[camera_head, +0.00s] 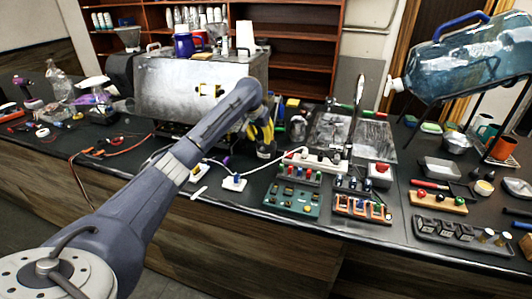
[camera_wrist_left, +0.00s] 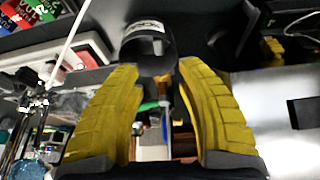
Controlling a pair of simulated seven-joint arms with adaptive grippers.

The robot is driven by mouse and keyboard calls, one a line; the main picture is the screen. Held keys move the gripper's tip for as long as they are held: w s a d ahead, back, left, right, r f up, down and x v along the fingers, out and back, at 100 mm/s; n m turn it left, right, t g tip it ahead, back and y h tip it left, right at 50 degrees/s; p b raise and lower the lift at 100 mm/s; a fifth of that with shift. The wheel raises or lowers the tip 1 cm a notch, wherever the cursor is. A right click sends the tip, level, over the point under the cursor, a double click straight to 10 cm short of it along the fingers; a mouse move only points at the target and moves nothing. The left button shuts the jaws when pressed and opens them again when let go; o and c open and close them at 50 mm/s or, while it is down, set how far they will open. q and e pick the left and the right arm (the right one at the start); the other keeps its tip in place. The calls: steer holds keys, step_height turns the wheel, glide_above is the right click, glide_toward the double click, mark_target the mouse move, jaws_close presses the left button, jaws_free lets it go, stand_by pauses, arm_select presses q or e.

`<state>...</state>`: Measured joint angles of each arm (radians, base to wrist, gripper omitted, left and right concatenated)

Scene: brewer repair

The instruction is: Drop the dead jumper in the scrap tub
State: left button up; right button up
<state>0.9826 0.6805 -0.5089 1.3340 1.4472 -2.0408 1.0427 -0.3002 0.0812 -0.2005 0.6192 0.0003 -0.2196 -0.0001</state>
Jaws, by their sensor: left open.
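My left gripper (camera_head: 262,133) hangs in front of the steel brewer (camera_head: 170,95), its yellow fingers pointing down at the counter. In the left wrist view the fingers (camera_wrist_left: 160,78) are apart, with nothing clearly held between them. A dark round tub (camera_wrist_left: 146,48) with a pale label, possibly the scrap tub, lies just beyond the fingertips; I cannot read its lettering surely. It also shows in the head view (camera_head: 266,151), just below the fingers and partly hidden by them. I cannot pick out the dead jumper in either view. My right gripper is not in view.
A green board (camera_head: 292,198) and an orange-edged board (camera_head: 362,207) lie to the right of the gripper. A white power strip (camera_head: 318,160) and its cable lie behind them. A large blue water bottle (camera_head: 470,60) is at upper right. Bare counter (camera_head: 240,205) shows in front.

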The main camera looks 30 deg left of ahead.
arm_select(q)
steer(key=v, duration=0.9)
steer(key=shift+r, duration=0.2)
